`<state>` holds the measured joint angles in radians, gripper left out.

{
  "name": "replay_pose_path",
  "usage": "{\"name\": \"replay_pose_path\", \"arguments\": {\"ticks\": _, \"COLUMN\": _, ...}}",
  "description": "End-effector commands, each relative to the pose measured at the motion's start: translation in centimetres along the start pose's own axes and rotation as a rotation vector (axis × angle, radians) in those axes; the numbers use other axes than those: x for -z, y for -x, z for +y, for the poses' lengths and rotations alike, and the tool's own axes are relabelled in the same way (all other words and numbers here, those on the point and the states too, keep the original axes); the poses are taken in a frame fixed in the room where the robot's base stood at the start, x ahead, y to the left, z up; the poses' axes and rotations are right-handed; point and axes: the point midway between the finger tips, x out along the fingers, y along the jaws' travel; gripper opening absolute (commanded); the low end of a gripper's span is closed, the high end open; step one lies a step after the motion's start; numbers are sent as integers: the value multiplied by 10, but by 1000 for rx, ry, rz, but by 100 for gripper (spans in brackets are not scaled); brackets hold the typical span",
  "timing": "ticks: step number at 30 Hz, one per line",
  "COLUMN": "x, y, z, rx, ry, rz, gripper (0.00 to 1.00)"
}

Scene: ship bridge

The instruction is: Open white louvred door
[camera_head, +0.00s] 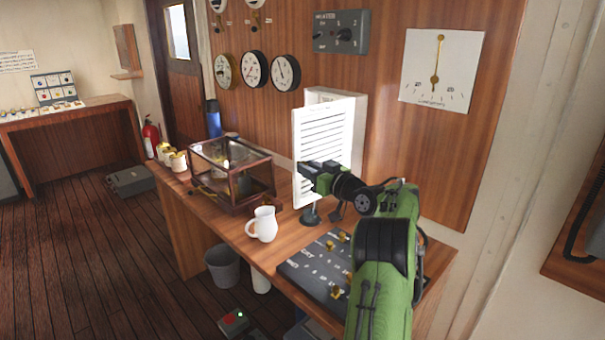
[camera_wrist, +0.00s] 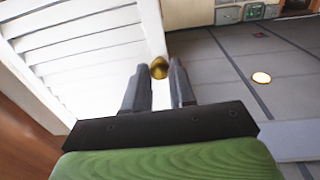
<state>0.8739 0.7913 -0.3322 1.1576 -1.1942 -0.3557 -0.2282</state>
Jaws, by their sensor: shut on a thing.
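The white louvred door (camera_head: 322,140) is on a small white cabinet (camera_head: 337,95) against the wood-panelled wall, above the desk. The door appears to stand at an angle, its left edge away from the cabinet body. In the wrist view its slats (camera_wrist: 80,45) fill the upper left. A round brass knob (camera_wrist: 159,67) sits at the door's edge, between my fingertips. My gripper (camera_head: 305,171) is in front of the door's lower left part, shut on the knob. It also shows in the wrist view (camera_wrist: 160,75). The cabinet's inside is hidden.
A glass-sided case (camera_head: 232,172), a white mug (camera_head: 263,224) and a dark switch panel (camera_head: 322,265) are on the desk (camera_head: 235,228) below and around my arm. A small dark stand (camera_head: 311,214) is under the gripper.

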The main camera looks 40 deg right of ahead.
Motion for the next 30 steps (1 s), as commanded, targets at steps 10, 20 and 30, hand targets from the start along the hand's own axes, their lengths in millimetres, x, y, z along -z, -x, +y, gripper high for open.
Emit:
{"name": "replay_pose_path", "arguments": {"ticks": 10, "x": 1, "y": 4, "z": 3, "rx": 13, "ry": -1, "rz": 0, "gripper": 0}}
{"name": "replay_pose_path", "arguments": {"ticks": 20, "x": 0, "y": 4, "z": 3, "rx": 13, "ry": -1, "rz": 0, "gripper": 42}}
{"name": "replay_pose_path", "arguments": {"ticks": 30, "x": 0, "y": 5, "z": 3, "rx": 12, "ry": -1, "rz": -1, "gripper": 50}}
